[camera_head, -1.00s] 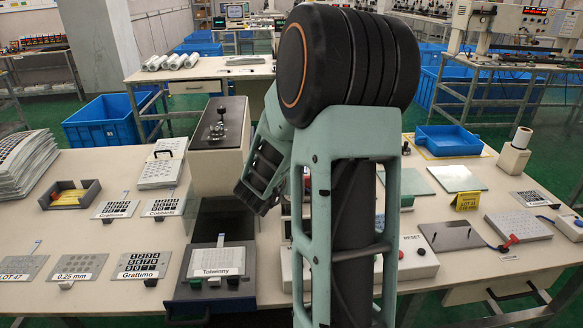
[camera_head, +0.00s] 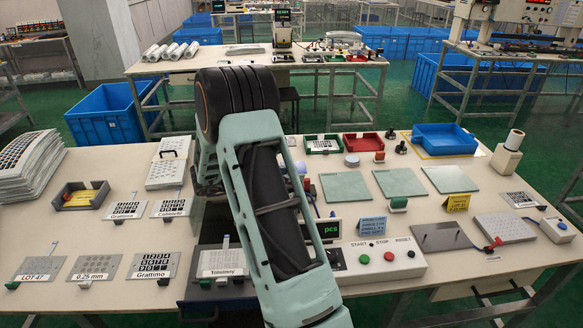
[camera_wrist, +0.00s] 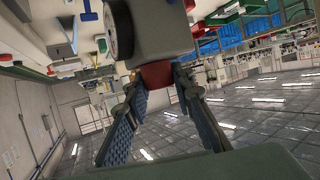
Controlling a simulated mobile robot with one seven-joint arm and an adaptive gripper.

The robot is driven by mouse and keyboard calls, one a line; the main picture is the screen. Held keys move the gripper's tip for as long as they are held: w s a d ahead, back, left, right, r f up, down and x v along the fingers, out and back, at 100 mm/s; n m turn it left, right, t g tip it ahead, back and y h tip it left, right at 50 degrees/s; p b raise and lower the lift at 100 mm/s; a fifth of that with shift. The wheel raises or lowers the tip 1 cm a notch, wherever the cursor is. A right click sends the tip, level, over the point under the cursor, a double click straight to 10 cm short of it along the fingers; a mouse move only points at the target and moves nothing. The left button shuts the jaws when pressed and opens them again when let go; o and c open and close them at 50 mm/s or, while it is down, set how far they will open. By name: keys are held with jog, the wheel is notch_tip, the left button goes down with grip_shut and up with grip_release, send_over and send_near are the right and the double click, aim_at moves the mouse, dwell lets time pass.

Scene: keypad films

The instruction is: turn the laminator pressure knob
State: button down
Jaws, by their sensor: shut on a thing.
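In the wrist view, my gripper (camera_wrist: 158,82) has one finger on each side of a red knob (camera_wrist: 156,73) and is shut on it. The red knob sits against a pale grey-beige housing (camera_wrist: 163,28), with a black round part (camera_wrist: 118,28) beside it. The fingertips partly cover the knob, and its angle cannot be read. In the head view my arm reaches over the table, and its links hide my gripper and the place it holds.
A button box (camera_head: 385,257) with a lit display (camera_head: 329,229) stands right of my arm. Labelled keypad films (camera_head: 153,265) lie at left. Glass plates (camera_head: 400,182) and a blue tray (camera_head: 443,138) are at right on the table (camera_head: 75,225).

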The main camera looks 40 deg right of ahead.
jog(key=shift+m+g+p, duration=0.3)
jog(key=shift+m+g, duration=0.1)
jog(key=shift+g, duration=0.1)
jog(key=c, duration=1.7)
grip_release()
jog(key=shift+o, duration=0.2)
jog(key=v, duration=1.2)
